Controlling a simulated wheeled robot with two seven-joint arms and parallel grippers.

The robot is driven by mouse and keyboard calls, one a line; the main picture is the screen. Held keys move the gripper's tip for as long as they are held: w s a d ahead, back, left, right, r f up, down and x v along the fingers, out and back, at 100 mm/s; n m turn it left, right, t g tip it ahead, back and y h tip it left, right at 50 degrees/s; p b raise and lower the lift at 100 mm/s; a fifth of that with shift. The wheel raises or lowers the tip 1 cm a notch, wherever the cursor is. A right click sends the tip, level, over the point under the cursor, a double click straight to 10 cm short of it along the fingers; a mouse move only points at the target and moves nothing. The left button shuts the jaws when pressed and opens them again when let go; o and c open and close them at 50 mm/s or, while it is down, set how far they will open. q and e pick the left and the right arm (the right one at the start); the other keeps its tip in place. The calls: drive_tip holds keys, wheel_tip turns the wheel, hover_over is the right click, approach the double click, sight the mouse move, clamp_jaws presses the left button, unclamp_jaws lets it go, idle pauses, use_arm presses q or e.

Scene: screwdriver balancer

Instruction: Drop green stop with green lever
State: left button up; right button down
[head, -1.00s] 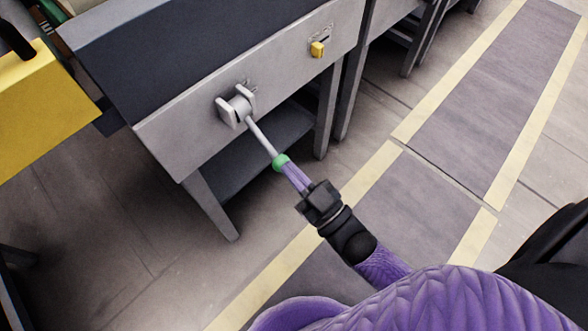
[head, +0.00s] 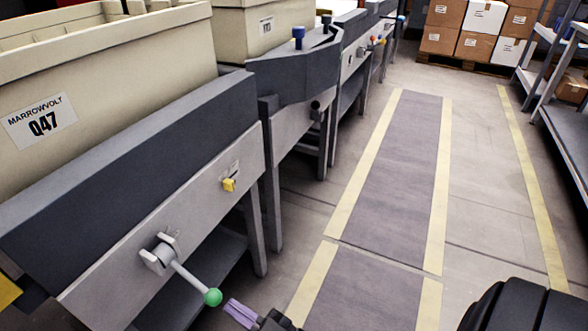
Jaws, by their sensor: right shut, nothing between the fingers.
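The green lever is a grey rod with a green ball knob (head: 212,297). It comes out of a pale pivot bracket (head: 160,254) on the grey front panel of the near conveyor and points down and to the right. My right gripper (head: 231,305), with purple fingers, is at the bottom edge, just right of the knob. Its fingers are shut with nothing between them, and a small gap shows between them and the knob. I cannot make out a green stop in this view. My left gripper is not in view.
A small yellow block (head: 229,184) sits on the same panel. A beige tote (head: 120,80) labelled Q47 rests on the near conveyor. A corner unit with blue knobs (head: 298,36) stands beyond. The marked floor lane (head: 390,170) on the right is clear. Cartons (head: 473,46) stand far back.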

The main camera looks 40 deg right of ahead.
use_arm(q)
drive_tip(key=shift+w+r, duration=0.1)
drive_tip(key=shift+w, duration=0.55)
use_arm(e)
drive_tip(key=f+v, duration=0.1)
drive_tip(key=v, duration=0.7)
drive_tip(key=shift+f, duration=0.15)
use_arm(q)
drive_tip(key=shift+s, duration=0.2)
use_arm(e)
drive_tip(key=shift+s+d, duration=0.1)
